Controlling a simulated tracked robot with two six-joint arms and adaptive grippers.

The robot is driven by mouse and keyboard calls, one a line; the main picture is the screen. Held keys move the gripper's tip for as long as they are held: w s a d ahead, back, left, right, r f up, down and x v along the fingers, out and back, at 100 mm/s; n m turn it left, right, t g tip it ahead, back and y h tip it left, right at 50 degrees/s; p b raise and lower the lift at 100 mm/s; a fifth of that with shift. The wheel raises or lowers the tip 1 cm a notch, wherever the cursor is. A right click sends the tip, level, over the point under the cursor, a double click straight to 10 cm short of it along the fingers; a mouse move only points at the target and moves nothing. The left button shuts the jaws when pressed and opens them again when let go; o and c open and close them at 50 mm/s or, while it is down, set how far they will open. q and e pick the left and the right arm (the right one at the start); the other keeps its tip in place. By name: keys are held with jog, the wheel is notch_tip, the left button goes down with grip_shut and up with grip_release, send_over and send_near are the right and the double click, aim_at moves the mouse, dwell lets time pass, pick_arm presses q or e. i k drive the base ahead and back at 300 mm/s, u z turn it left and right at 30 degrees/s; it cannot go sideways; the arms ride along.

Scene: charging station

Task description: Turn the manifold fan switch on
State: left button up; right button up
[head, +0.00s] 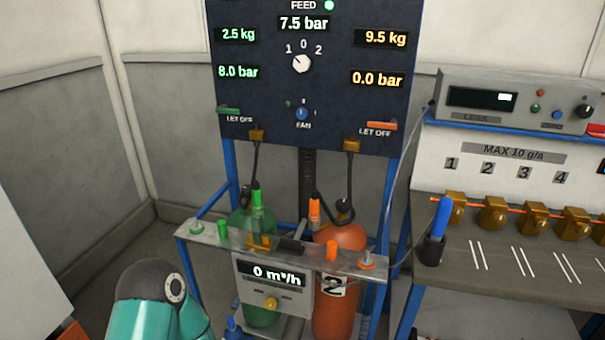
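The fan switch (302,114) is a small blue rotary knob above the label FAN, low in the middle of the dark manifold panel (265,85) in the head view. It has a light pointer mark, but its exact setting is too small to tell. A small green dot (288,104) sits up and left of the knob. Nothing covers the switch. A teal and dark link of my own arm shows at the bottom left, well below the panel. Neither of my grippers is in view.
A white selector dial (302,64) marked 1, 0, 2 sits above the switch. Green (228,110) and orange (382,125) LET OFF levers flank it. Below, a metal shelf (345,262) stands before green and orange cylinders (342,232). A workbench (500,255) stands right.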

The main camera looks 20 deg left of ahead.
aim_at(301, 113)
jog(key=k, duration=0.55)
jog(key=u, duration=0.25)
jog(key=i, duration=0.5)
jog(key=u, duration=0.7)
jog(key=i, duration=0.85)
jog(key=u, duration=0.2)
